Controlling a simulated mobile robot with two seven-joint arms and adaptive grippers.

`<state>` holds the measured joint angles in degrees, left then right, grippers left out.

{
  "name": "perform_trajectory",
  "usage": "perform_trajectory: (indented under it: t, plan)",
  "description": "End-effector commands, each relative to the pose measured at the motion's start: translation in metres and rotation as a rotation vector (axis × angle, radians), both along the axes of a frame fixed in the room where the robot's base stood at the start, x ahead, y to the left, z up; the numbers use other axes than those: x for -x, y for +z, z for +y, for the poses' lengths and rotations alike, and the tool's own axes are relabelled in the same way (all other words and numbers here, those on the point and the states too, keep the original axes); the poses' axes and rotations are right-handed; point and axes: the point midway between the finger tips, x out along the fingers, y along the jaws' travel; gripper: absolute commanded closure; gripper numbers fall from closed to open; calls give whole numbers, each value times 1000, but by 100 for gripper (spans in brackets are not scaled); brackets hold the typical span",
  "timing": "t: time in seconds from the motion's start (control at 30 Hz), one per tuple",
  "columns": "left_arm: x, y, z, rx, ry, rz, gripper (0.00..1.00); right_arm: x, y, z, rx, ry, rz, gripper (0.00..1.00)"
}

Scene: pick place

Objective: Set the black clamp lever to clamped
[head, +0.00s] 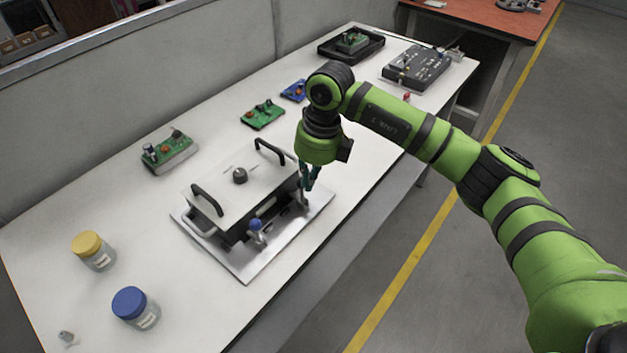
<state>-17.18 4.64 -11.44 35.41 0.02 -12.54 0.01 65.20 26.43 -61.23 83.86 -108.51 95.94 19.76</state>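A clamping fixture stands on a metal base plate (247,268) on the white bench. Its grey lid (238,200) has two black handles and a round dark knob. A blue-tipped lever (256,228) stands upright at its front side. My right gripper (306,190) points down at the fixture's right corner, close to a small metal post (301,202) there. The gripper covers this spot, so I cannot make out the black clamp lever, whether the fingers touch it, or how far they are open. My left gripper is not in view.
On the white bench (350,185) stand a yellow-lidded jar (93,251) and a blue-lidded jar (136,308) at front left. Green circuit boards (168,150) (263,115), a blue board (294,91), a black tray (351,46) and a dark control box (416,67) lie farther back.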

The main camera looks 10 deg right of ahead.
Motion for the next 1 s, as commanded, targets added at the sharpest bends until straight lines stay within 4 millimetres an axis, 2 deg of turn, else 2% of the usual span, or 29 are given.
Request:
perform_trajectory:
  t: [0.03,0.3,0.5,0.7,1.0]
  plan:
    - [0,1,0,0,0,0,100,-10,19,3,-23,-6,-44,100]
    - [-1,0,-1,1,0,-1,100,0,70,-14,-7,-8,-23,100]
    - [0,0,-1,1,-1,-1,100,5,101,-23,-1,-5,-10,100]
    - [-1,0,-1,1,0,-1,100,8,112,-27,3,-5,-3,100]
    - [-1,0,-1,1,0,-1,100,8,113,-27,3,-5,-2,100]
